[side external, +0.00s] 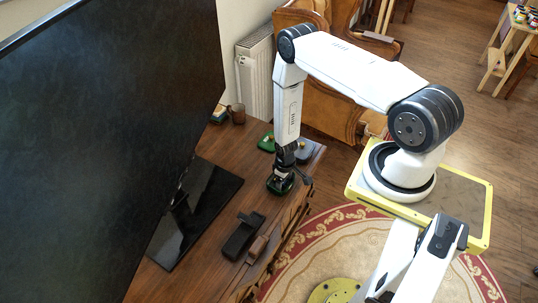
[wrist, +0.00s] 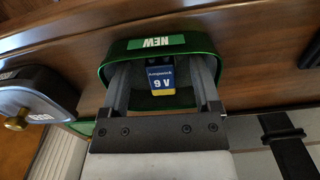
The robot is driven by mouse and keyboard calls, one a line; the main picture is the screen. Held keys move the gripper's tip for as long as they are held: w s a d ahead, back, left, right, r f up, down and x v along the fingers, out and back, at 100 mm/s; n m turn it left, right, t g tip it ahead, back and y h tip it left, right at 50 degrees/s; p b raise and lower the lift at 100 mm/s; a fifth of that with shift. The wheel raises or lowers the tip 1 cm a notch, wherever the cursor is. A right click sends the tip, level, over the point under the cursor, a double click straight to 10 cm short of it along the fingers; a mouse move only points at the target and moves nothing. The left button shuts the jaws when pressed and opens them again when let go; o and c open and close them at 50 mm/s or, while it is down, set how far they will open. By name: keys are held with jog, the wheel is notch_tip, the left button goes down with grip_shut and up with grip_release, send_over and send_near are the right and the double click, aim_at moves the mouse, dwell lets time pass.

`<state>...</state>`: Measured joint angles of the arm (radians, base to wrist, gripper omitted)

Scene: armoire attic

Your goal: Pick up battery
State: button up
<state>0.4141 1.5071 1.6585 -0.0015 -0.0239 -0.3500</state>
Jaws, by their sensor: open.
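The battery (wrist: 161,78) is a blue and yellow 9 V block, seen in the wrist view inside a dark tray with a green rim and a green "NEW" label (wrist: 155,43). My gripper (wrist: 160,72) is open, its two fingers reaching into the tray on either side of the battery, with gaps visible. I cannot tell how deep the fingertips are. In the side view my gripper (side external: 283,172) points down over the green-rimmed tray (side external: 280,187) near the edge of the wooden cabinet top; the battery is hard to make out there.
A dark tray (wrist: 35,95) with a brass knob-like item stands left in the wrist view. A green tray (side external: 266,143), a mug (side external: 238,115), a black object (side external: 243,236), a brown object (side external: 258,249) and a large screen (side external: 110,130) share the cabinet top (side external: 215,150).

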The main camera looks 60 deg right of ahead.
grip_shut()
jog(key=shift+r, duration=0.1)
dwell(0.3)
jog(key=shift+r, duration=1.1)
jog(key=s+a+r, duration=0.4)
jog(key=s+r, duration=0.6)
jog(key=s, duration=0.3)
jog(key=shift+s+a+r, duration=0.15)
jog(key=shift+s+r, duration=0.05)
jog(key=shift+r, duration=0.1)
